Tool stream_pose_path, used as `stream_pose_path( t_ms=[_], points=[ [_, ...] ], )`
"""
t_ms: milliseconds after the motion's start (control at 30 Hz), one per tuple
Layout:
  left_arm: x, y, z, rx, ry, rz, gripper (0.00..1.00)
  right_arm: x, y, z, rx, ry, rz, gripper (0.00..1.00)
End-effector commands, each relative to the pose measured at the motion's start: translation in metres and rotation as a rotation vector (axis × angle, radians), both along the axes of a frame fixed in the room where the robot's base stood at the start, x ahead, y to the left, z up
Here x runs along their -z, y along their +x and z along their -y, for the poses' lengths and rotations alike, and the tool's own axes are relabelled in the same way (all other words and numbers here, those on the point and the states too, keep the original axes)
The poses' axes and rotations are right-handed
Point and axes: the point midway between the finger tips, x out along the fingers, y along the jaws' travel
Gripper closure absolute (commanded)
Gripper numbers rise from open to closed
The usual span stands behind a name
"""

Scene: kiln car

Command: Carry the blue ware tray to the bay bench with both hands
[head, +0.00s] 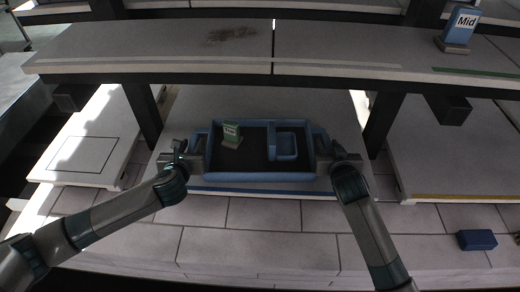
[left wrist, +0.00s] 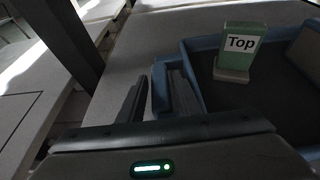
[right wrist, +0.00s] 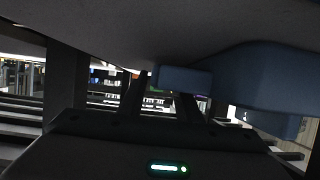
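The blue ware tray (head: 250,176) sits at the lower deck between my two arms and looks level. Firm contact cannot be told.
A long grey upper deck (head: 160,47) spans behind the tray, carrying a blue "Mid" block (head: 458,27). Dark posts (head: 382,120) stand either side of the tray. A dark blue block (head: 477,240) lies on the tiled floor (head: 263,214) at the right; floor in front is mostly clear.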

Motion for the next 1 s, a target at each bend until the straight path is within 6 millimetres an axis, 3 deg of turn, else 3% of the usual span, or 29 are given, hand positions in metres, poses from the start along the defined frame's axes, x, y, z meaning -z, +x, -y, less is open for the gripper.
stream_pose_path(
  t_ms=[467,500,633,1000],
  points=[
    [0.0042,0.0112,-0.0003,0.0,0.0,0.0,0.69,0.0044,0.0111,0.0,0.0,0.0,0.001,0.69],
    [0.0043,0.0111,-0.0003,0.0,0.0,0.0,0.71,0.0043,0.011,0.0,0.0,0.0,0.001,0.71],
    [0.0042,0.011,-0.0003,0.0,0.0,0.0,1.0,0.0044,0.0109,0.0,0.0,0.0,0.0,1.0],
    [0.0015,0.0117,-0.0002,0.0,0.0,0.004,1.0,0.0013,0.0115,-0.0001,-0.001,0.0,0.005,1.0]
  ],
)
